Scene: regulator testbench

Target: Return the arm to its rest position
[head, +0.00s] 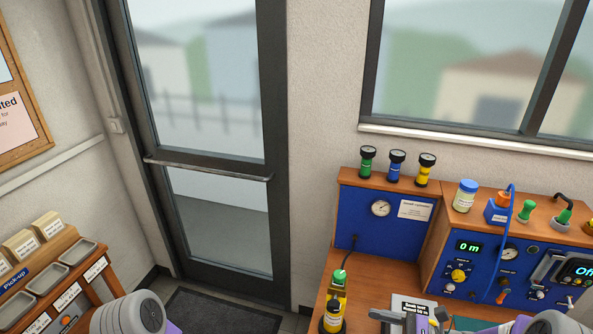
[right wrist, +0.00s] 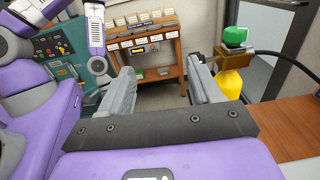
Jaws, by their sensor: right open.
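My right gripper (right wrist: 160,72) is open in the right wrist view, with nothing between its two grey fingers. In the head view its fingers (head: 408,317) show at the bottom edge, over the bench top. A yellow regulator with a green top (right wrist: 233,72) stands close beside the right-hand finger, apart from the space between the fingers. It also shows in the head view (head: 334,310) on the bench, with a black hose. A grey link of my left arm shows at the bottom left of the head view; my left gripper is not seen.
A blue test panel (head: 480,268) with gauges and knobs stands at the bench's right. Three gauged regulators (head: 397,166) stand on the back ledge. A wooden pick-up rack (head: 60,275) is at left.

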